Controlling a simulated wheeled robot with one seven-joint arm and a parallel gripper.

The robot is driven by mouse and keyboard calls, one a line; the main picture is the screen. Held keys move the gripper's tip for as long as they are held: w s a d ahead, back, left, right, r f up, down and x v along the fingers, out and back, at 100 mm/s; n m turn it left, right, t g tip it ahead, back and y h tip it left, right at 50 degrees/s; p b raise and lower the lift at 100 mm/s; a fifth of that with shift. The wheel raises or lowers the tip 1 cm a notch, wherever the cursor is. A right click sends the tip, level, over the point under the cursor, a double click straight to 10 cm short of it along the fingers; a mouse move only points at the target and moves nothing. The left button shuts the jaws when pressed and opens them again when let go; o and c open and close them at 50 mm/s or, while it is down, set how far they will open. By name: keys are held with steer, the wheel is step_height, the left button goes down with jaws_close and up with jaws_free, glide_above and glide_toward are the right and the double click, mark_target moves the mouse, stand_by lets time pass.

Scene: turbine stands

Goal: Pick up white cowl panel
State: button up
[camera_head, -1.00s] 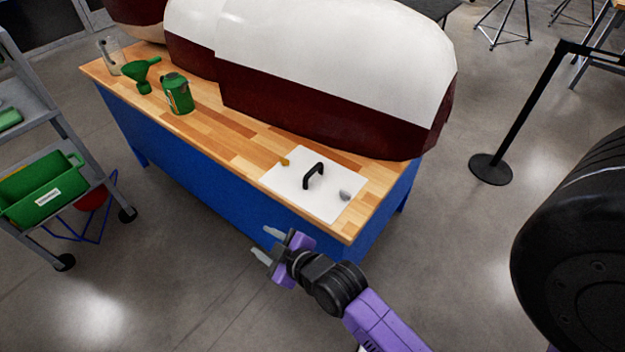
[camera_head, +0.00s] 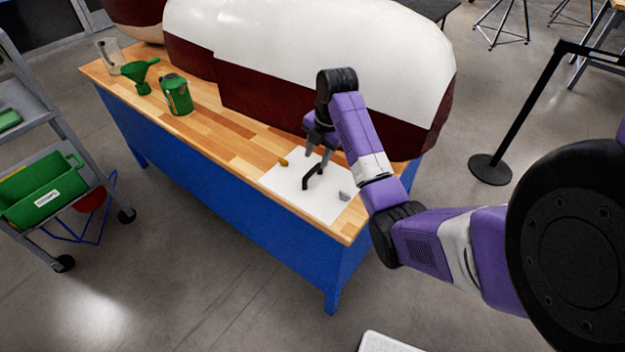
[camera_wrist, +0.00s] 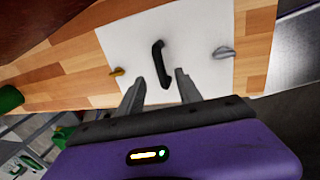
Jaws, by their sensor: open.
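The white cowl panel (camera_head: 292,192) lies flat on the wooden bench top near its right end. A black arched handle (camera_head: 313,176) stands up from its middle. The panel (camera_wrist: 130,38) and the handle (camera_wrist: 161,64) also show in the wrist view. My gripper (camera_head: 317,157) is open and empty, pointing down just above the handle. In the wrist view the two fingers of my gripper (camera_wrist: 158,83) stand apart, with the handle beyond and between their tips. I cannot tell whether a finger touches it.
A yellow piece (camera_head: 283,162) and a grey piece (camera_head: 344,196) sit at the panel's edges. The large white and maroon housing (camera_head: 330,62) stands close behind. A green can (camera_head: 176,94) and green funnel (camera_head: 140,74) are further left on the bench (camera_head: 222,127).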

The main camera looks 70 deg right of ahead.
mark_target(313, 169)
steer(key=shift+p+x, duration=0.65)
steer(key=shift+x, duration=3.2)
steer(key=shift+a, duration=0.1)
jaws_close()
steer(key=shift+r, duration=0.1)
